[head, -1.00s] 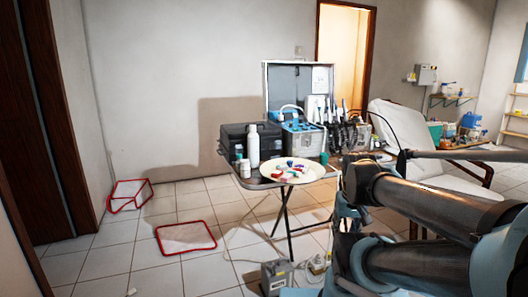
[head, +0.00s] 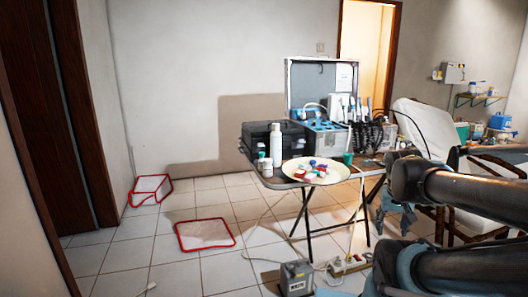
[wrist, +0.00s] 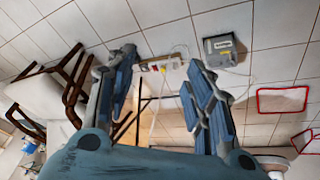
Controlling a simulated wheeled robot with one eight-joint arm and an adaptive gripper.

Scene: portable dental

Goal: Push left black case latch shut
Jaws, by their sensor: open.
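The black case (head: 277,142) stands closed on the left part of the folding table (head: 272,182) in the head view. A white bottle (head: 276,144) and smaller containers stand in front of it and hide part of its front. Its left latch is too small to make out. My gripper (wrist: 165,78) is open and empty in the wrist view, its two blue fingers spread above the tiled floor. In the head view my arm reaches in from the right, to the right of the table and well apart from the case. The case cannot be made out in the wrist view.
An open silver case (head: 318,92) with dental tools stands right of the black case. A plate (head: 311,172) of small items lies in front. A grey box (head: 297,278) and power strip (head: 345,264) are on the floor. A red-edged frame (head: 205,235) lies left on clear tiles.

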